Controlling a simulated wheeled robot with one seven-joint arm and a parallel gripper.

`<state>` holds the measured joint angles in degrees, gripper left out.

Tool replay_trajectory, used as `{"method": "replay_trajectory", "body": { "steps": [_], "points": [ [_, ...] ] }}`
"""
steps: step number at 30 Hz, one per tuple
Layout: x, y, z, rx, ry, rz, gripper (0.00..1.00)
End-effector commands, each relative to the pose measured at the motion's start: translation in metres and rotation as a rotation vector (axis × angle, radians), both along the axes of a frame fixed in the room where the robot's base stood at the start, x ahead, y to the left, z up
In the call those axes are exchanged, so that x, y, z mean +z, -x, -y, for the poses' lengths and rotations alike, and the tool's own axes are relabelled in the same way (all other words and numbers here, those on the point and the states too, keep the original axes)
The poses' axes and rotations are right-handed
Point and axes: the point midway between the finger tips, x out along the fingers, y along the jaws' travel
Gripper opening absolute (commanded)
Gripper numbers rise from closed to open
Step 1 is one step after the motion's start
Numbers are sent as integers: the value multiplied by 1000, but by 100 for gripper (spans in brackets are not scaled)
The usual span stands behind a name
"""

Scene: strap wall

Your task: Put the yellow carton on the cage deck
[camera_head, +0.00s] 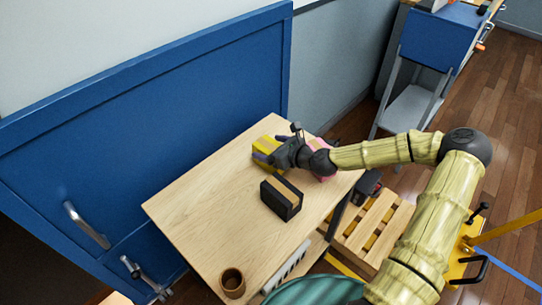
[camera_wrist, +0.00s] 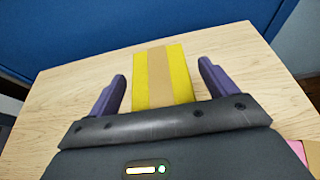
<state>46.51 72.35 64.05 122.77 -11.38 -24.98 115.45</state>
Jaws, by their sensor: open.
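The yellow carton (camera_head: 266,147) with a tan tape band lies on the wooden table (camera_head: 185,205) near its far end. The wrist view shows it (camera_wrist: 180,75) between the two purple fingers of my gripper (camera_wrist: 162,85), with a gap on each side. My gripper (camera_head: 274,156) is open and close to the carton. In the head view my gripper hides part of the carton. I cannot make out the cage deck for certain; a yellow frame (camera_head: 495,230) shows at the right edge.
A black carton (camera_head: 281,200) with a tan band stands near my arm. A pink item (camera_head: 325,174) sits beside my wrist. A brown cup (camera_head: 232,284) stands at the table's near end. A wooden pallet (camera_head: 365,232) is right of the table; a blue panel (camera_head: 150,115) rises behind it.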

Motion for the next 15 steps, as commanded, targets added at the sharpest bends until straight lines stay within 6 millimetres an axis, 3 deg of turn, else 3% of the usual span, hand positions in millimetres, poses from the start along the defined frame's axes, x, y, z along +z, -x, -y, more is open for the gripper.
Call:
{"method": "replay_trajectory", "body": {
  "steps": [5, 12, 15],
  "points": [
    [0, 0, 0, 0, 0, 0, 85],
    [0, 0, 0, 0, 0, 0, 37],
    [1, 0, 0, 0, 0, 1, 22]
  ]
}}
